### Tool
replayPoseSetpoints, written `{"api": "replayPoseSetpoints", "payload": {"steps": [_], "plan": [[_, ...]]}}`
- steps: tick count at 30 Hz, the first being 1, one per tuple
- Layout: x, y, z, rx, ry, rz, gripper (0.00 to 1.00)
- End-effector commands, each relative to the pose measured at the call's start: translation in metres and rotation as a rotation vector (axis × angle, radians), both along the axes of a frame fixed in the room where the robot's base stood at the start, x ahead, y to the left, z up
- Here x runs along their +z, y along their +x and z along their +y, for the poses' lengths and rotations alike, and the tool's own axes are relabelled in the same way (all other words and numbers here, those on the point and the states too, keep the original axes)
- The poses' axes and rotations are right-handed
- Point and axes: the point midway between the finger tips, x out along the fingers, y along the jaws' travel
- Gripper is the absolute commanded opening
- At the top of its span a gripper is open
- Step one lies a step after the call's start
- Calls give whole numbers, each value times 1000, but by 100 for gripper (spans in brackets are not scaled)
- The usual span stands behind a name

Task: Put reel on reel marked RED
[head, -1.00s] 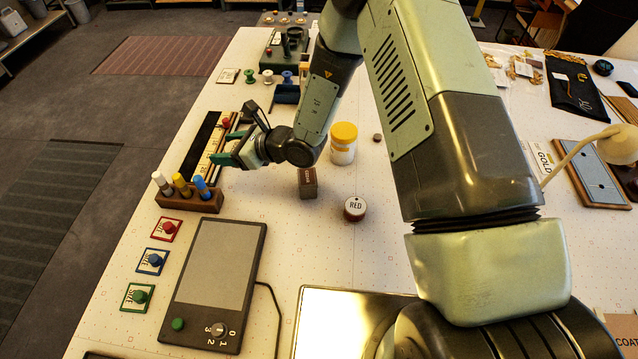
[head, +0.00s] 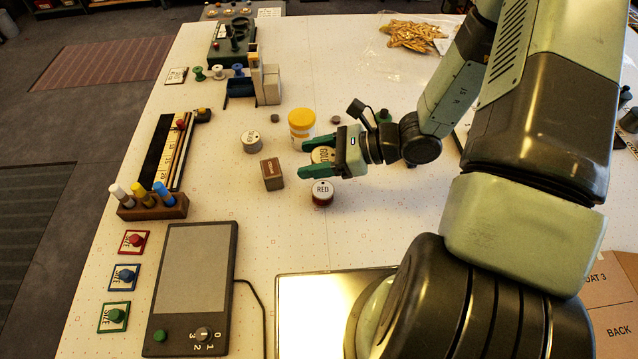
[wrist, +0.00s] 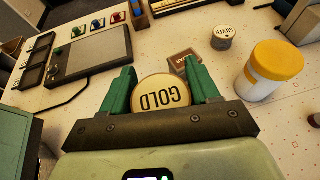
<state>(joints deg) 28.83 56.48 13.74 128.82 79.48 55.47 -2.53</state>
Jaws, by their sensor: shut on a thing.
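My gripper (head: 312,158) is shut on a round reel marked GOLD (head: 322,154), its lettered face up. The GOLD reel also shows between the green fingers in the wrist view (wrist: 160,97). The reel marked RED (head: 322,192) stands on the table, white lettered top and red-brown side, just nearer the camera than the lower finger in the head view. I do not see the RED reel in the wrist view. The height of the held reel above the table is hard to tell.
A brown labelled block (head: 272,174) stands left of the RED reel. A reel marked SILVER (wrist: 223,37) and a yellow-lidded white jar (head: 301,124) are farther back. A grey panel (head: 190,280) lies front left. The table between panel and RED reel is mostly clear.

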Motion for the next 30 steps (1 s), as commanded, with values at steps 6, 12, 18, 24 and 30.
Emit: {"api": "replayPoseSetpoints", "payload": {"steps": [6, 12, 18, 24, 30], "plan": [[-35, 0, 1, 0, 1, 1, 29], [-58, 0, 1, 0, 1, 3, 29], [-80, 1, 1, -1, 0, 0, 29], [-81, 1, 1, -1, -1, -1, 29], [-84, 1, 1, -1, -1, 0, 64]]}}
